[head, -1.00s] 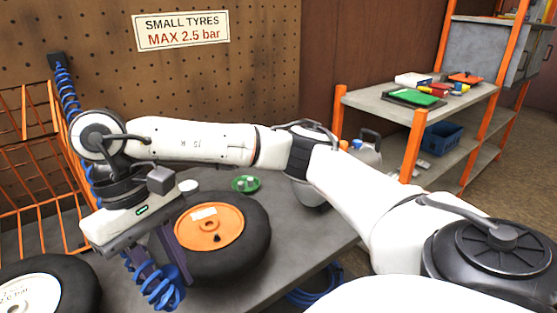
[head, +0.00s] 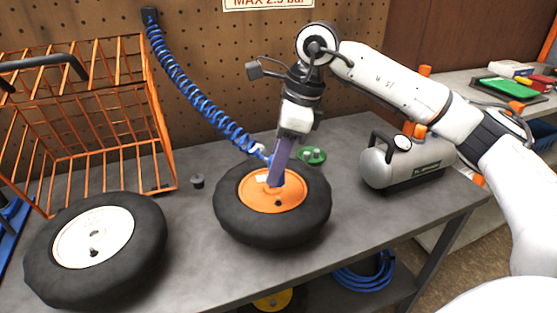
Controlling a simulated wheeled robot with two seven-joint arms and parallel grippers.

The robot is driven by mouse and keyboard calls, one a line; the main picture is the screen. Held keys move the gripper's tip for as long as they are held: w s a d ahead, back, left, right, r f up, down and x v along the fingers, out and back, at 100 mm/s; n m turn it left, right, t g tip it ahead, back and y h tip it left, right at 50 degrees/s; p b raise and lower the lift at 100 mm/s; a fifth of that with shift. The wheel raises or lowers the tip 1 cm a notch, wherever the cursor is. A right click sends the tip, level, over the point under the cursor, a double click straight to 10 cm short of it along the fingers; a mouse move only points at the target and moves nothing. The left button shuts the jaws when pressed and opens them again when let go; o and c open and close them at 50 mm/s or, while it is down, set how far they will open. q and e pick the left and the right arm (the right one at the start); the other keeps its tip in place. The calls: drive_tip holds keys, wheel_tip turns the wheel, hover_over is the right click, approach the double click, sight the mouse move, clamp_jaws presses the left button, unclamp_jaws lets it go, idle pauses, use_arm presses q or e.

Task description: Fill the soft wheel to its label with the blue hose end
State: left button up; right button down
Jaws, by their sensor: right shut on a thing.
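A black tyre with an orange hub (head: 270,201) lies flat on the bench, with a small pale label (head: 262,178) on the hub, too small to read. Another black tyre with a white hub (head: 92,237) lies to the left. My right gripper (head: 276,184) points down over the orange hub, its purple fingers shut on the blue hose end (head: 268,160), which they mostly hide. I cannot tell whether the hose end touches the valve. The coiled blue hose (head: 200,97) runs from the pegboard down to the fingers. My left gripper is not in view.
An orange wire cage (head: 95,120) stands at the back left. A small dark cap-like piece (head: 197,181) and a green dish (head: 312,156) lie on the grey bench (head: 195,265). A grey compressor (head: 408,160) stands at the right. A blue hose coil (head: 365,272) lies below.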

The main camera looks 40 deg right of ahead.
drive_tip(key=shift+w+d+r+m, duration=0.2)
drive_tip(key=shift+d+m, duration=0.2)
drive_tip(key=shift+m, duration=0.4)
drive_tip(key=shift+f, duration=0.2)
wheel_tip(320, 180, down, 5)
drive_tip(key=b, duration=0.4)
drive_tip(key=shift+r, duration=0.15)
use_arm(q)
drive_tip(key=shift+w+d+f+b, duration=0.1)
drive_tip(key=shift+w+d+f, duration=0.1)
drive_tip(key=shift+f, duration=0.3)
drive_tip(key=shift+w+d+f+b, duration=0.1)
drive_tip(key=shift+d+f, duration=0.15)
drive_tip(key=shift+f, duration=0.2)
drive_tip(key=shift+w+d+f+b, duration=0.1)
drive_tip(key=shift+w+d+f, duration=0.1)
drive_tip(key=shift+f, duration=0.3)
use_arm(e)
drive_tip(key=shift+f, duration=0.4)
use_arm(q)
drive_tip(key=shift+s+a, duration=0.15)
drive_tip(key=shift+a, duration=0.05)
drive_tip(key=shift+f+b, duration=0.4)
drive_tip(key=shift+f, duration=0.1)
use_arm(e)
drive_tip(key=shift+f, duration=0.65)
drive_tip(key=c, duration=1.7)
unclamp_jaws()
